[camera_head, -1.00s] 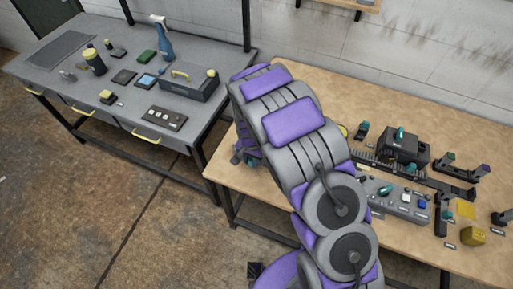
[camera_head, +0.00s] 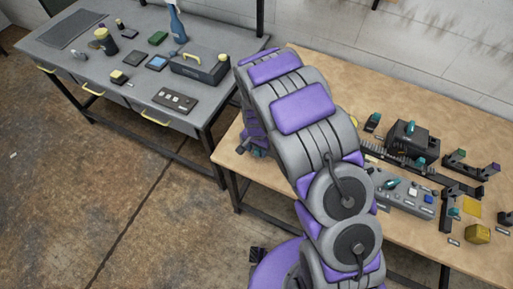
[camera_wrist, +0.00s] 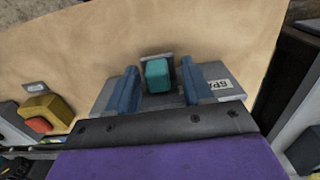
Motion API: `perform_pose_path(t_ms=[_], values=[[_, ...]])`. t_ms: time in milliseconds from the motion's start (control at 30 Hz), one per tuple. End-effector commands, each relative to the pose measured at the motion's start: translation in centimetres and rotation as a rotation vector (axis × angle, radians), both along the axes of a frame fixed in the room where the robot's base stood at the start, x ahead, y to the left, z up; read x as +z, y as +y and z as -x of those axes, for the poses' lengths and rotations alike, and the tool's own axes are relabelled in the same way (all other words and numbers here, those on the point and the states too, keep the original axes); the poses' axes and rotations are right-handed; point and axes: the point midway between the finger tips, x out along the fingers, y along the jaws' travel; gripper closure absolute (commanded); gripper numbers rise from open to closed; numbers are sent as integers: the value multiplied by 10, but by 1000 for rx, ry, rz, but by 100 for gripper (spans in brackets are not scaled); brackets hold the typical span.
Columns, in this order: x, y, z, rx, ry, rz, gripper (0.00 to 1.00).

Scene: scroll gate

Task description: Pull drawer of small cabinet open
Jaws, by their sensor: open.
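In the wrist view my gripper (camera_wrist: 157,82) is open, with a blue finger on each side of a teal block-shaped handle (camera_wrist: 157,72). Whether the fingers touch it is unclear. A grey body with a white number label (camera_wrist: 220,84) lies around and behind the fingers; it may be the small cabinet, but its drawer front cannot be made out. In the head view my arm hides most of this area.
The wooden table (camera_head: 430,95) holds a black device with a teal knob (camera_head: 410,140), a grey control panel (camera_head: 402,195) and a yellow block (camera_head: 477,234). A grey workbench (camera_head: 105,60) with yellow-handled drawers stands at left. Open floor (camera_head: 100,190) lies in front.

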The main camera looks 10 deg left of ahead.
Motion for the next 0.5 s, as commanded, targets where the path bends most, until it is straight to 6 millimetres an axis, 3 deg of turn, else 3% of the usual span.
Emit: perform_pose_path(t_ms=[167, 500], values=[[17, 0, -1, 0, -4, -1, 49], [89, 2, -2, 2, -7, 1, 49]])
